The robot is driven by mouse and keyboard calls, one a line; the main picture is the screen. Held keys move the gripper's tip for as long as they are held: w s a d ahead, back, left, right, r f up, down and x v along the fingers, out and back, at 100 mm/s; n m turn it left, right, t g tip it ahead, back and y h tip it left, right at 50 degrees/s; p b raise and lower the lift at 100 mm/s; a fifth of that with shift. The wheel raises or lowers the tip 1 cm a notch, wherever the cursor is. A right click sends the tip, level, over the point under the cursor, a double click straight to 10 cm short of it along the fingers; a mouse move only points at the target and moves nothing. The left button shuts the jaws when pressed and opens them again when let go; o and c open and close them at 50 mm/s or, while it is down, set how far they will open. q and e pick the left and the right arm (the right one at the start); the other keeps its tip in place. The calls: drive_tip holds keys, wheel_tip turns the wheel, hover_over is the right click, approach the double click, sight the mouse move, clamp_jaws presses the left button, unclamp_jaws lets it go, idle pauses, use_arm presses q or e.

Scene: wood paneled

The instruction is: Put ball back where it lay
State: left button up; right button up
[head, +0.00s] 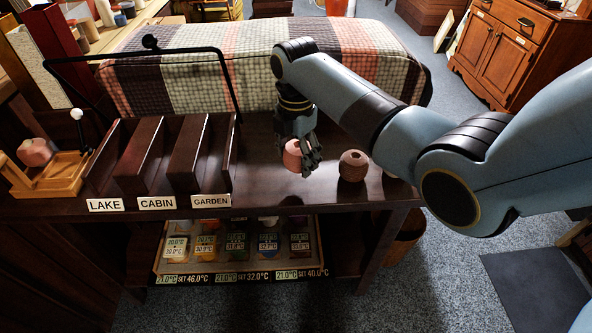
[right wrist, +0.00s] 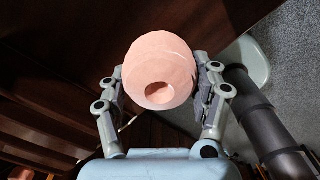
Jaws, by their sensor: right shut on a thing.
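My right gripper (head: 304,156) is shut on a pink ball (head: 292,155) over the dark table (head: 262,190). In the right wrist view the ball (right wrist: 160,72) sits between the two fingers of the gripper (right wrist: 161,88), and a round hollow shows in its near side. I cannot tell whether the ball touches the table top. A second, browner ball (head: 353,165) rests on the table just right of the gripper, apart from it. My left gripper is not in view.
Dark dividers (head: 188,155) with LAKE, CABIN and GARDEN labels stand left of the gripper. A wooden stand (head: 62,176) with a pinkish round thing is at far left. A checked cloth-covered form (head: 190,65) lies behind. A shelf of labelled containers (head: 240,245) is below.

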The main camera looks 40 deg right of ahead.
sight(296, 168)
drive_tip(key=shift+f+b, duration=0.35)
drive_tip(key=shift+f, duration=1.65)
drive_tip(key=shift+f, duration=0.1)
drive_tip(key=o, duration=1.3)
wheel_tip(296, 168, up, 12)
drive_tip(key=shift+r+p, duration=0.15)
drive_tip(key=shift+p, duration=0.85)
